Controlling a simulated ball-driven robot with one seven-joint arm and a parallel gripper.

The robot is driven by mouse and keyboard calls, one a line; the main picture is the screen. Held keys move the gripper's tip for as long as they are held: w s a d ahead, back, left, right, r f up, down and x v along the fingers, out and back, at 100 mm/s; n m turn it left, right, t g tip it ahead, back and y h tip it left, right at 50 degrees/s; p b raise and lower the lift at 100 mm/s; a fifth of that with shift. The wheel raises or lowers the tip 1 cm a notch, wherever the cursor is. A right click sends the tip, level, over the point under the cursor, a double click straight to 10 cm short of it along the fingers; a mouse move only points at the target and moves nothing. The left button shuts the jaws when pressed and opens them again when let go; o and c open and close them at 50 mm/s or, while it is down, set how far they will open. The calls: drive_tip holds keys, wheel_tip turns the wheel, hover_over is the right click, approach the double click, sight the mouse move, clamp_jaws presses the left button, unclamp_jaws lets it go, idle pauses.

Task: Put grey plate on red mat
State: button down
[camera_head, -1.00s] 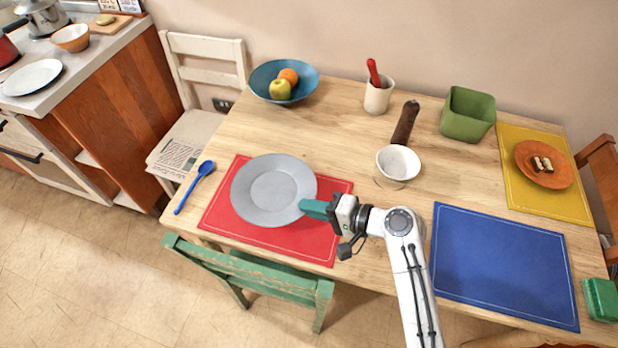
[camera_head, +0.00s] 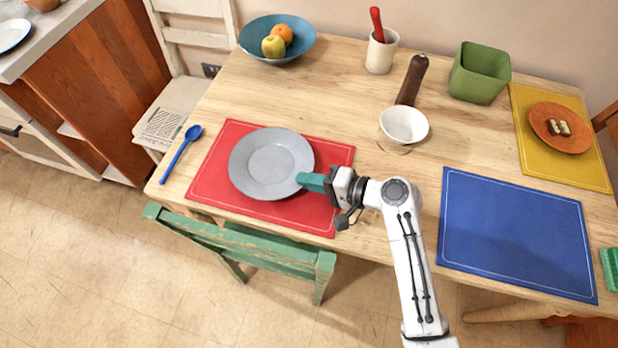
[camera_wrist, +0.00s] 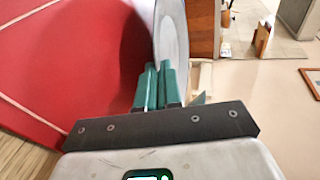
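My gripper (camera_head: 307,181), with teal fingers, is shut on the plate's right rim. In the wrist view, the fingers (camera_wrist: 160,85) pinch the rim of the plate (camera_wrist: 172,30), seen nearly edge-on. A dark shadow lies on the red mat (camera_wrist: 70,60) beside the plate. I cannot tell whether the plate's underside touches the mat.
A blue mat (camera_head: 515,235) on the right is bare. A green chair (camera_head: 240,250) stands at the table's front edge.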

drive_tip(key=shift+f, duration=0.4)
drive_tip(key=shift+f+b, duration=0.45)
drive_tip(key=shift+b, duration=0.05)
drive_tip(key=shift+s+f, duration=0.1)
drive_tip(key=shift+f, duration=0.25)
